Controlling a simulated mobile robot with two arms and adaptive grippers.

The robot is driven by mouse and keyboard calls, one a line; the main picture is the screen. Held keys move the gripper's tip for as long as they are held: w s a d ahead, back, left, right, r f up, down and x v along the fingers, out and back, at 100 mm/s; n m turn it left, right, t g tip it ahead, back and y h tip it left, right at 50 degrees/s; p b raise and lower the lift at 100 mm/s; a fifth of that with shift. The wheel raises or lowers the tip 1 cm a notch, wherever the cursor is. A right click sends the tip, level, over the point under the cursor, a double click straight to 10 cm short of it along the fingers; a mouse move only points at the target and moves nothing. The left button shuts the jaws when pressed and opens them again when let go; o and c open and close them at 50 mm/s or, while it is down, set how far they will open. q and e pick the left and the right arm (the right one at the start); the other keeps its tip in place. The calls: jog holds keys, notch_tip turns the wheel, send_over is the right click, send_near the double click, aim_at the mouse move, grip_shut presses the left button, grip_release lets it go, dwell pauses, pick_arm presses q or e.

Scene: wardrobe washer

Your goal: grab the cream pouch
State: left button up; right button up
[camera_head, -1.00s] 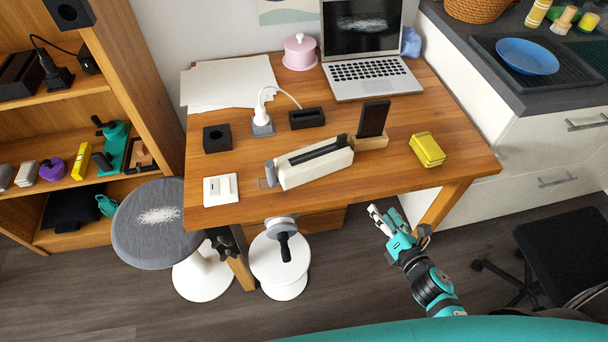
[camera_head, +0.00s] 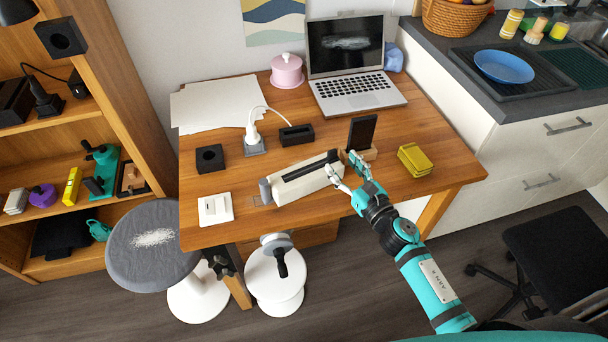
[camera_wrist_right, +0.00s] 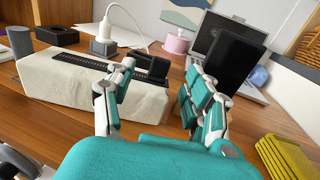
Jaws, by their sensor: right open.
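The cream pouch (camera_head: 297,186) is a long, boxy, off-white case with a black zip strip along its top. It lies at the front middle of the wooden table. My right gripper (camera_head: 346,169) is open at the pouch's right end. In the right wrist view the pouch (camera_wrist_right: 62,88) spans the left and middle, and the open fingers of my right gripper (camera_wrist_right: 160,98) show in front of it. The left finger overlaps the pouch in the picture; I cannot tell if it touches. My left gripper is not in view.
A black phone (camera_head: 362,133) on a wooden stand is close behind my right gripper. A yellow case (camera_head: 415,160) lies to its right. A white switch plate (camera_head: 215,209) and a black block (camera_head: 210,158) are left of the pouch. A laptop (camera_head: 358,90) stands at the back.

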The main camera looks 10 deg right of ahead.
aim_at(334, 155)
jog(key=p+x, duration=0.1)
jog(key=x, duration=0.5)
jog(key=shift+f, duration=0.2)
jog(key=shift+s+d, duration=0.1)
jog(key=shift+s, duration=0.05)
grip_shut()
dwell(0.5)
